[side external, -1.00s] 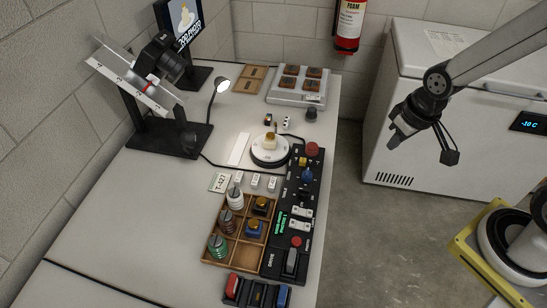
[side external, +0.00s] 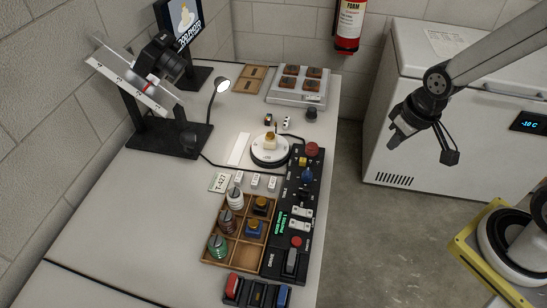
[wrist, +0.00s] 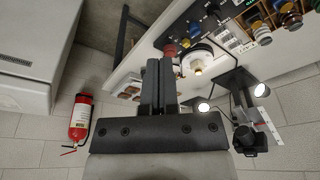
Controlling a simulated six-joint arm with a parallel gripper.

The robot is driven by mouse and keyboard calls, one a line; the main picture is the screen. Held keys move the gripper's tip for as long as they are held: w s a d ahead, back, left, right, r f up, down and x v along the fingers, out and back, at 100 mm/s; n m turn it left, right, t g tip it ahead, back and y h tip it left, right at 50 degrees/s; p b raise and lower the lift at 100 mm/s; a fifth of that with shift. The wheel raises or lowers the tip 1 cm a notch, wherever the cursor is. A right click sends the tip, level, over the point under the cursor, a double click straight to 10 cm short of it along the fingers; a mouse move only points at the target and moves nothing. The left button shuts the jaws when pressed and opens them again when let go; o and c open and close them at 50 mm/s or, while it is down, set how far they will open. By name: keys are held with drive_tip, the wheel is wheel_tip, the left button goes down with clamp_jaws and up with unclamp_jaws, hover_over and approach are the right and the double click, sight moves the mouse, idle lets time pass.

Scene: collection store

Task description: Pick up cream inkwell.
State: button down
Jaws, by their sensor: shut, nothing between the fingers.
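The cream inkwell (side external: 270,141), a small pale block with an amber top, stands upright on the round white turntable (side external: 268,155) at the back middle of the table. In the wrist view the inkwell (wrist: 198,69) shows small, beyond and to the right of the fingers. My gripper (side external: 393,140) is shut and empty. It hangs in the air right of the table, in front of the white freezer, well apart from the inkwell. In the wrist view its fingers (wrist: 158,75) are together with nothing between them.
A wooden tray (side external: 213,264) holds several other bottles and inkwells. A black control panel (side external: 272,262) runs along the table's right edge, beside the turntable. A camera rig (side external: 150,85), small lamp (side external: 222,86) and monitor (side external: 184,22) stand at the back left. The front-left table is clear.

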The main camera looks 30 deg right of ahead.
idle(0.4)
unclamp_jaws()
drive_tip(key=n+y, duration=0.3)
drive_tip(key=n, duration=0.7)
hover_over(274, 135)
drive_tip(key=s+d, duration=0.2)
wheel_tip(274, 135, down, 13)
drive_tip(key=shift+w, duration=0.25)
drive_tip(key=shift+f, duration=0.15)
drive_tip(key=shift+x, duration=1.2)
